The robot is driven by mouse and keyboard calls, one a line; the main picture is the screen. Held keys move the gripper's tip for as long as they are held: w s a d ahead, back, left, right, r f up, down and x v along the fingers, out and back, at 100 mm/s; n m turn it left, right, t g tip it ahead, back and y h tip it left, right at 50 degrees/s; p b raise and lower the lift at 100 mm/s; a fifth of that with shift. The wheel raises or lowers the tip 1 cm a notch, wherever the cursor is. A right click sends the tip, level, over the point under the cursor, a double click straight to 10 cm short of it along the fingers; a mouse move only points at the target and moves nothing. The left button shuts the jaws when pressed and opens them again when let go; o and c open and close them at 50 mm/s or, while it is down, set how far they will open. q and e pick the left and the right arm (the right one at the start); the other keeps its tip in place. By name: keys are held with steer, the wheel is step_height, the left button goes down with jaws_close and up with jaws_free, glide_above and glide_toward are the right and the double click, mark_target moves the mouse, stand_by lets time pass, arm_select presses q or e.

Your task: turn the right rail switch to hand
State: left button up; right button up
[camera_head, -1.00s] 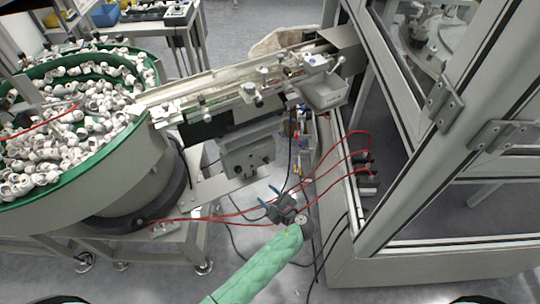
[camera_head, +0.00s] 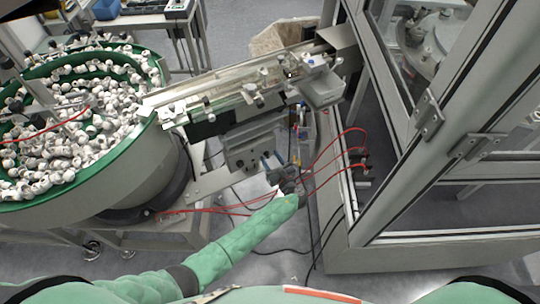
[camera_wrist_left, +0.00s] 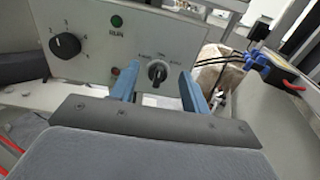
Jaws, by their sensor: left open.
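The right rail switch (camera_wrist_left: 157,70) is a small black knob with a pale mark on a light grey control panel (camera_wrist_left: 90,38). Small labels around it are too blurred to read, and I cannot tell its setting for sure. My left gripper (camera_wrist_left: 159,72) is open in the left wrist view, with one blue finger on each side of the switch; contact is not visible. In the head view the left gripper (camera_head: 272,157) is at the right part of the panel box (camera_head: 240,143) under the rail. My right gripper is not in view.
The linear rail (camera_head: 225,92) runs above the box. A feeder bowl (camera_head: 115,178) stands left. Red hoses (camera_head: 322,160) and a framed cabinet (camera_head: 440,240) are right.

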arm_select(q)
steer(key=shift+w+a, duration=0.25)
steer(key=shift+w, duration=0.15)
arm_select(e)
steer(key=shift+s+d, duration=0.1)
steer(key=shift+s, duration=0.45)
arm_select(q)
steer(key=c, duration=1)
steer(key=shift+f, duration=0.1)
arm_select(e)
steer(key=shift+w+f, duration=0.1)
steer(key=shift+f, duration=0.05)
